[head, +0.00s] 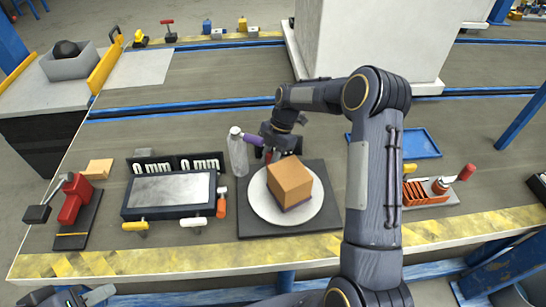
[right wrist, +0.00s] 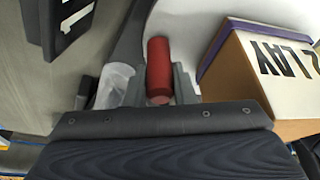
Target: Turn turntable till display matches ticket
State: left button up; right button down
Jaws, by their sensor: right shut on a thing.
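The turntable is a round white plate (head: 262,206) on a dark square base (head: 325,212). A brown box (head: 290,182) sits on the plate; the right wrist view shows its pale side with black letters (right wrist: 284,58). My right gripper (head: 276,150) is at the plate's far left edge, shut on a red handle (right wrist: 159,70), which stands between its fingers. A display (head: 160,168) reads "0 mm" and a second one (head: 203,163) also reads "0 mm". I cannot make out a ticket. My left gripper (head: 84,298) is partly in view at the bottom left, its jaws unclear.
A clear bottle (head: 238,155) stands close left of the right gripper. A grey-topped panel (head: 168,190) lies left of the turntable. A red tool (head: 74,198) stands further left. A blue tray (head: 420,145) and an orange rack (head: 414,194) are at right, beyond my right arm.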

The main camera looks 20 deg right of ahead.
jog(key=c, duration=1.2)
grip_release()
jog(key=p+v, duration=0.1)
jog(key=v, duration=0.6)
jog(key=shift+w+d+r, duration=0.1)
jog(key=shift+d+r, duration=0.1)
jog(key=shift+r, duration=0.15)
jog(key=shift+c, duration=0.5)
